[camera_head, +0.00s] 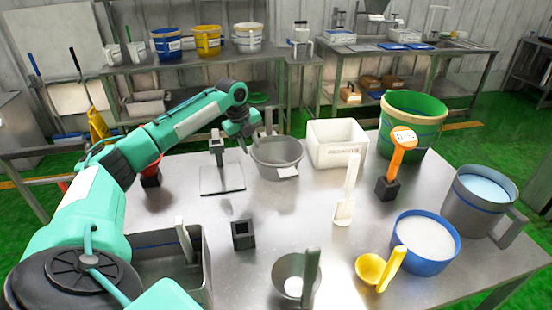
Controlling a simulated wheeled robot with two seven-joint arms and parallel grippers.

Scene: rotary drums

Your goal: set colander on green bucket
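A grey round bowl (265,160), which looks like the colander, stands on the metal table near its back edge, left of a white box. Its holes are too small to make out. My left gripper (245,143) points down at the left rim of the colander. The view is too small to tell whether its fingers are apart, closed or touching the rim. My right gripper is not in view.
A white box (325,156) stands between the colander and the green bucket. An orange tester (401,150) in a black holder stands before the bucket. A white scoop (345,205), blue bucket (408,262) and grey jug (470,215) are nearer. The table's centre is mostly clear.

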